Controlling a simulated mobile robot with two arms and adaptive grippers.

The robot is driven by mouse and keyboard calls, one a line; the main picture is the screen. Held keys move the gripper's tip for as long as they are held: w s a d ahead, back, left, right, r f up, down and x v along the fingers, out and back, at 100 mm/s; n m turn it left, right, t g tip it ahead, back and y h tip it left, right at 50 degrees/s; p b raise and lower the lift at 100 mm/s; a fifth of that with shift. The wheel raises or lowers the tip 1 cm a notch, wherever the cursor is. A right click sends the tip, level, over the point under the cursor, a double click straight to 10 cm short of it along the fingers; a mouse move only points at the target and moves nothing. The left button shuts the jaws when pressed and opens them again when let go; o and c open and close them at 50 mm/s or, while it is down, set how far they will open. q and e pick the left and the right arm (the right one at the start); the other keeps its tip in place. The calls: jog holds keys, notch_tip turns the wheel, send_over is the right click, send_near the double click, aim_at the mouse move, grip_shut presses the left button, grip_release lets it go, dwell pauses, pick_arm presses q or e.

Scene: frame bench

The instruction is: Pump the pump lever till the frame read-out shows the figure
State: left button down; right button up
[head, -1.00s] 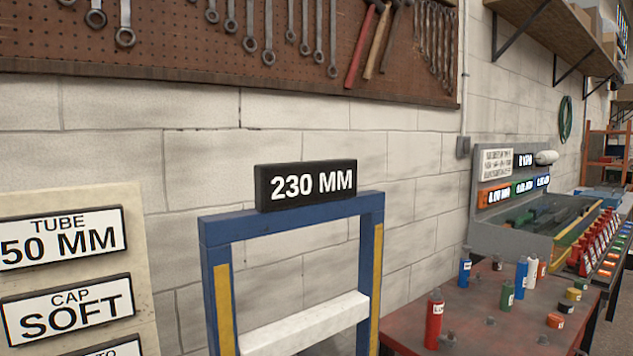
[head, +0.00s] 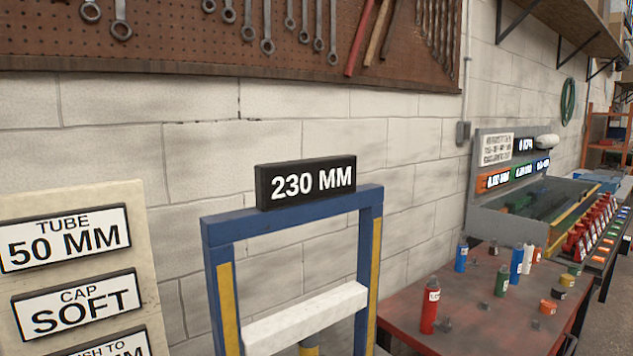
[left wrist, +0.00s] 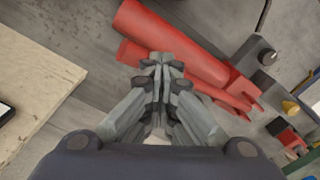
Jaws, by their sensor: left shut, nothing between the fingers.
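The frame read-out (head: 306,183) is a black block on top of the blue frame (head: 371,240) in the head view and shows "230 MM". A white crossbar (head: 305,316) spans the frame below it. A board (head: 160,290) at left has plates reading "TUBE 50 MM" and "CAP SOFT", with a third cut off by the picture's edge. In the left wrist view, a thick red bar (left wrist: 182,48) and a thinner red bar run slantwise; I cannot tell which is the pump lever. My left gripper (left wrist: 162,62) is shut and empty, its tips over the thinner bar. My right gripper is out of view.
A red-topped table (head: 465,292) at right holds several small bottles and caps. Behind it stands a grey bench unit (head: 490,215) with small displays. A tool pegboard (head: 180,42) hangs on the block wall. A pale board edge (left wrist: 35,80) lies left in the left wrist view.

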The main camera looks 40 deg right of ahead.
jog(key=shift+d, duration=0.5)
